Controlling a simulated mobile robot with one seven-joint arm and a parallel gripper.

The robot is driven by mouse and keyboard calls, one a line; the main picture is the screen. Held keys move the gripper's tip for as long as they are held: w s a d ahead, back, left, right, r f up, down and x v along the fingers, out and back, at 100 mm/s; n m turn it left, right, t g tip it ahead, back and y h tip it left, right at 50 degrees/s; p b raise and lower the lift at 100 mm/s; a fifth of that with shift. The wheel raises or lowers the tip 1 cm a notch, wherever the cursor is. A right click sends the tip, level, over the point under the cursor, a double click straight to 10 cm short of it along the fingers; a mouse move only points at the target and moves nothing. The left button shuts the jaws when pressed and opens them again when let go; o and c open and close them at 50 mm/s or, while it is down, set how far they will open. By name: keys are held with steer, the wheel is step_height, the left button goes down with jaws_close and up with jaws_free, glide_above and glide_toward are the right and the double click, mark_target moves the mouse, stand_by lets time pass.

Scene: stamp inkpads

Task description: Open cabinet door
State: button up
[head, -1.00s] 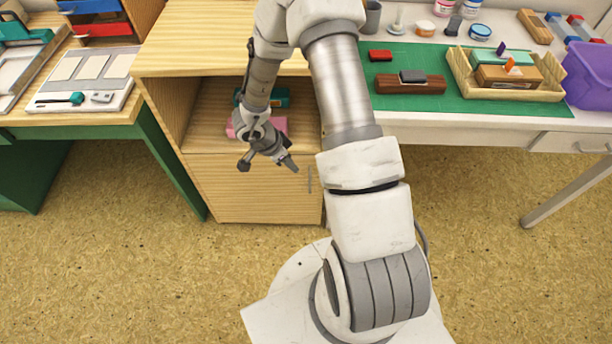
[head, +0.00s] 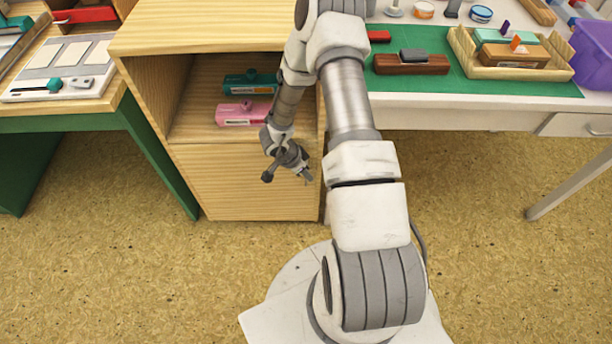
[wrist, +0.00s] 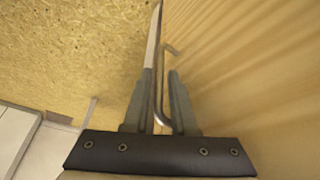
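The wooden cabinet (head: 150,105) stands left of centre in the head view. Its lower front is a plain wooden door (head: 235,185), which looks closed; its wood also fills the right of the wrist view (wrist: 250,80). A thin metal bar handle (wrist: 158,85) is near the door's right edge. My gripper (head: 306,174) is at the door's upper right in the head view, mostly hiding the handle. In the wrist view my gripper (wrist: 161,82) has its fingers on either side of the bar, with a gap beside it. It looks open.
The open upper shelf holds a teal stamp-like item (head: 248,83) and a pink one (head: 240,115). A green-legged table (head: 70,123) stands left. A white table with a green mat (head: 480,84) stands right. The floor (head: 130,270) before the cabinet is clear.

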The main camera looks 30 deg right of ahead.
steer(key=shift+d+f, duration=0.15)
steer(key=shift+f, duration=0.15)
jaws_close()
stand_by(1.3)
